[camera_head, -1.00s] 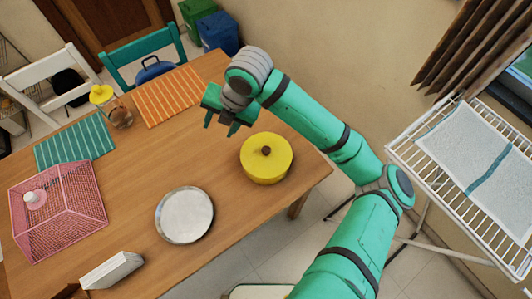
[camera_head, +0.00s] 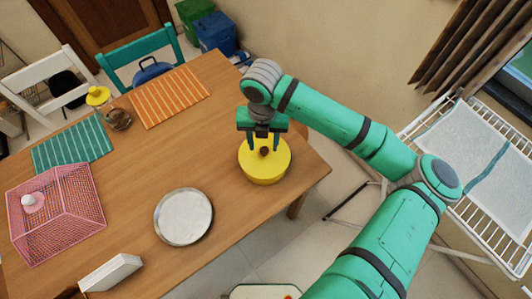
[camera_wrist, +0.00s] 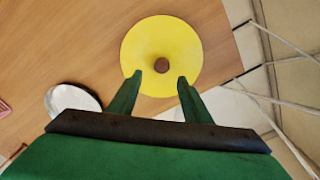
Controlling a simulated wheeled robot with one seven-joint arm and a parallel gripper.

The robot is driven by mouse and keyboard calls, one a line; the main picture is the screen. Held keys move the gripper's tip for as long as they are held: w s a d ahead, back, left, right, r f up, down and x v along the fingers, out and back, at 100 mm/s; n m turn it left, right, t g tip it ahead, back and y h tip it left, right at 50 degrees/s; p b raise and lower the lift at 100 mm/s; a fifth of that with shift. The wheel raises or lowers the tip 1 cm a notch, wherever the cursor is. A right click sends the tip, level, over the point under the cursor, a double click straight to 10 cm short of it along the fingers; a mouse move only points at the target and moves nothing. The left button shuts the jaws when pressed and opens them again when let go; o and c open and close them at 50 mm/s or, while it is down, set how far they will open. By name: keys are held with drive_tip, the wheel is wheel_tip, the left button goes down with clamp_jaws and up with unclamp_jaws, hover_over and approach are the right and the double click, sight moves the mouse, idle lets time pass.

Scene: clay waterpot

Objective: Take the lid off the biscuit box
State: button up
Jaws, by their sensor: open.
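The biscuit box (camera_head: 265,174) is a round yellow tin on the wooden table near its right corner. Its yellow lid (camera_head: 278,158) is on top, with a small brown knob (camera_head: 264,151) in the middle. In the wrist view the lid (camera_wrist: 160,35) and its knob (camera_wrist: 162,64) show from above. My gripper (camera_head: 264,150) is over the box with its fingers pointing down. It is open; in the wrist view the two fingertips (camera_wrist: 159,76) lie either side of the knob's lower edge, with gaps between. I cannot tell how high they are above the lid.
A round metal plate (camera_head: 183,217) lies left of the box. A drying rack (camera_head: 470,225) stands right of the table.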

sight(264, 150)
drive_tip(key=f, duration=0.3)
drive_tip(key=shift+w+f, duration=0.25)
drive_tip(key=shift+w, duration=0.15)
drive_tip(key=shift+d+f, duration=0.15)
drive_tip(key=shift+f, duration=0.55)
drive_tip(key=shift+c, duration=0.4)
clamp_jaws()
drive_tip(key=shift+w+r, duration=0.1)
